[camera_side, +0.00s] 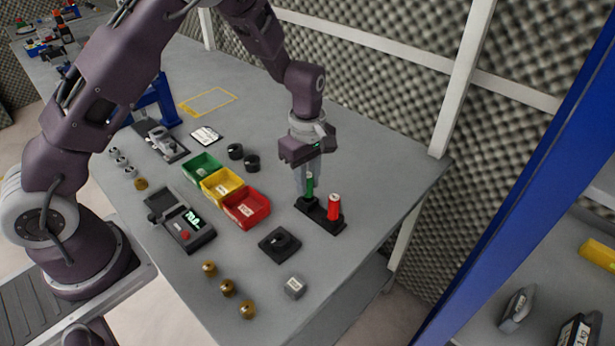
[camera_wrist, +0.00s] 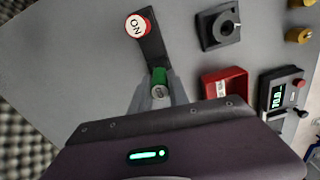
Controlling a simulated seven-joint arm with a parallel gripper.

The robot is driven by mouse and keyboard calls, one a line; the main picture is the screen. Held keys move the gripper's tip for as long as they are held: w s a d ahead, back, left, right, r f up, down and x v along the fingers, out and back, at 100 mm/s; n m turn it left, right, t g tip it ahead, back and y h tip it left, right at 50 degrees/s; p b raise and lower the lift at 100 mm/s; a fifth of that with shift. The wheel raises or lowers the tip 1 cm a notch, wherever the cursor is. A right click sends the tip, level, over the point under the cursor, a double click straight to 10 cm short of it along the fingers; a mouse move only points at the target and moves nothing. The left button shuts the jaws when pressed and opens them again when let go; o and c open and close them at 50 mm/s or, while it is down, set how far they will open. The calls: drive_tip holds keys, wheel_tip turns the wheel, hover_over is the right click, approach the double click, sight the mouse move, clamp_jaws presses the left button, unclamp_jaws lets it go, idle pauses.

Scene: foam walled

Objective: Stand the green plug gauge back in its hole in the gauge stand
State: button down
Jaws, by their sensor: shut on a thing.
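The green plug gauge (camera_side: 309,187) is upright between the fingers of my gripper (camera_side: 308,176), at the left end of the black gauge stand (camera_side: 320,217). Its lower end meets or nearly meets the stand; I cannot tell whether it is in the hole. The red plug gauge (camera_side: 334,206) stands upright in the stand's other end. In the wrist view the green gauge (camera_wrist: 159,80) shows between my fingertips (camera_wrist: 158,92), over the near end of the stand (camera_wrist: 152,48). The red gauge (camera_wrist: 137,26), marked "ON" or "NO", is at the far end.
Red (camera_side: 246,208), yellow (camera_side: 222,185) and green (camera_side: 202,167) bins stand left of the stand. The table's right edge is near the stand.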

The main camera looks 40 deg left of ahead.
drive_tip(key=shift+f, duration=0.7)
drive_tip(key=c, duration=1.2)
unclamp_jaws()
drive_tip(key=shift+o, duration=0.2)
wheel_tip(320, 180, up, 7)
drive_tip(key=shift+r, duration=0.1)
